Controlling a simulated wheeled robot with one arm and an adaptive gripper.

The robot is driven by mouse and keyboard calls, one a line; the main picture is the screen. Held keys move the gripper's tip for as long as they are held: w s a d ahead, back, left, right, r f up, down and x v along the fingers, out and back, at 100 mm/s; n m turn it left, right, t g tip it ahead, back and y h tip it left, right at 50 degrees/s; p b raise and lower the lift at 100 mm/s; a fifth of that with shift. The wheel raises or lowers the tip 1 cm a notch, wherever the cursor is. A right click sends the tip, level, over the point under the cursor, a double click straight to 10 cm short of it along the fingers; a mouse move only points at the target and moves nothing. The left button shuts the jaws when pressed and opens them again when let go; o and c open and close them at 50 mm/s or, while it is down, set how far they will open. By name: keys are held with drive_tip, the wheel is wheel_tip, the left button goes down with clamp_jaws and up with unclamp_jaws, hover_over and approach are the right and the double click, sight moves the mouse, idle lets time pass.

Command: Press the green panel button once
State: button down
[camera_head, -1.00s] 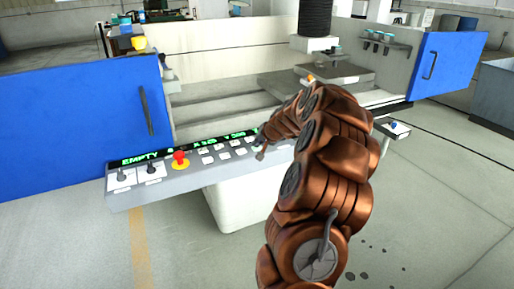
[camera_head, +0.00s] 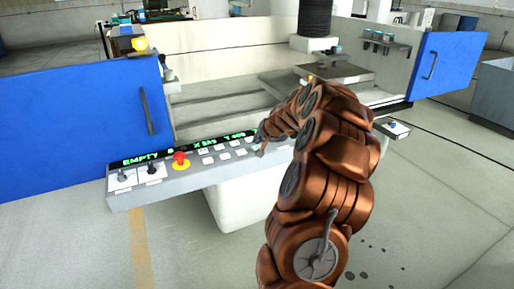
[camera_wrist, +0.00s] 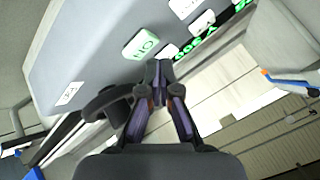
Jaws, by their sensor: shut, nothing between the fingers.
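The control panel (camera_head: 190,180) is a grey sloping console with a green display, a red mushroom button and several white keys. In the wrist view the green button (camera_wrist: 140,45), marked with green lettering that seems to read ON, sits on the grey panel face. My gripper (camera_wrist: 157,66) is shut and empty, its tips close to the panel, just below and right of the green button. I cannot tell whether the tips touch the panel. In the head view my gripper (camera_head: 262,148) is at the panel's right part, and my arm hides the green button there.
The red mushroom button (camera_head: 180,158) on a yellow base and two dark switches (camera_head: 151,168) are on the panel's left. A blue door (camera_head: 85,120) stands behind the panel at left, another blue door (camera_head: 447,65) at right. A white label (camera_wrist: 69,94) lies left of the gripper.

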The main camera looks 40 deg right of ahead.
drive_tip(key=shift+r+p, duration=1.2)
drive_tip(key=shift+r, duration=1.3)
drive_tip(key=a+r+n+g+y+p, duration=0.1)
drive_tip(key=a+r+n+y+p, duration=0.2)
drive_tip(key=a, duration=1.6)
drive_tip(key=s+a+r+n+g+y+p, duration=0.15)
drive_tip(key=s+a, duration=0.25)
drive_tip(key=a, duration=0.4)
drive_tip(key=s+a+r+n+g, duration=0.2)
drive_tip(key=s+a+n, duration=0.15)
drive_tip(key=a, duration=0.45)
drive_tip(key=s+a+n+g+p, duration=0.25)
drive_tip(key=s+a, duration=0.55)
drive_tip(key=s, duration=0.6)
drive_tip(key=s+n+g+h+p, duration=0.1)
drive_tip(key=s+g+h+p, duration=0.1)
drive_tip(key=s, duration=1.4)
drive_tip(key=shift+s+a+r+g, duration=0.25)
drive_tip(key=shift+s+a+g, duration=0.15)
drive_tip(key=shift+g, duration=0.5)
